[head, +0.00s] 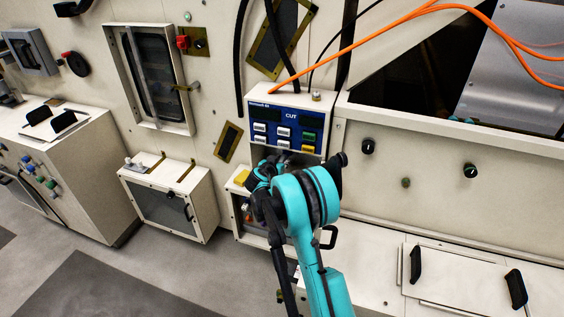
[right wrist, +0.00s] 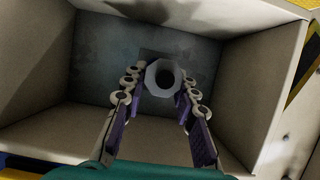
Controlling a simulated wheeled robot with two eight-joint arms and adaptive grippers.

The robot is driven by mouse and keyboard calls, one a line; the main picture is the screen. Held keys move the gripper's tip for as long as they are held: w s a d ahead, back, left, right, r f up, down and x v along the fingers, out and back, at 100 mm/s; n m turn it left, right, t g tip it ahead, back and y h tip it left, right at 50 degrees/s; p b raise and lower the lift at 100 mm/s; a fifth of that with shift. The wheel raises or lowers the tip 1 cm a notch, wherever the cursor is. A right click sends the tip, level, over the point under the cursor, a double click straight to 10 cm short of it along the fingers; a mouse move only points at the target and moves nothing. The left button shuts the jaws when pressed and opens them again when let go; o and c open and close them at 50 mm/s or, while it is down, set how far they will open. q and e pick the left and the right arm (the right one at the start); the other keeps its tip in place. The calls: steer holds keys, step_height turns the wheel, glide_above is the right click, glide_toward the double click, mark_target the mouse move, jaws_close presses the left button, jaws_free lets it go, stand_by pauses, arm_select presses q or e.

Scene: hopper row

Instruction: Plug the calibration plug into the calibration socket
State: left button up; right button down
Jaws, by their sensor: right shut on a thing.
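My right gripper (right wrist: 160,92) shows best in the right wrist view, inside an open box-like recess. Its two fingers are closed on either side of a grey, many-sided ring-ended piece with a dark round hole, seemingly the calibration plug (right wrist: 152,84). In the head view my right gripper (head: 283,160) is at the recess below the blue control panel; my teal arm hides most of it and the plug. I cannot make out the calibration socket; the recess back wall (right wrist: 105,60) is dim. My left gripper is not in view.
The recess side walls (right wrist: 265,75) stand close around the gripper. Above it is the blue "CUT" panel (head: 284,126) with several buttons. An orange cable (head: 335,57) and black hoses run down to the housing top.

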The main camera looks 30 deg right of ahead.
mark_target(284, 156)
steer(key=shift+w+d, duration=0.1)
steer(key=shift+w+d, duration=0.9)
steer(key=shift+d, duration=0.15)
steer(key=shift+b, duration=0.35)
stand_by(0.7)
steer(key=shift+w+d, duration=0.3)
steer(key=shift+d, duration=0.05)
steer(key=c, duration=1.1)
jaws_free()
steer(key=v, duration=1.2)
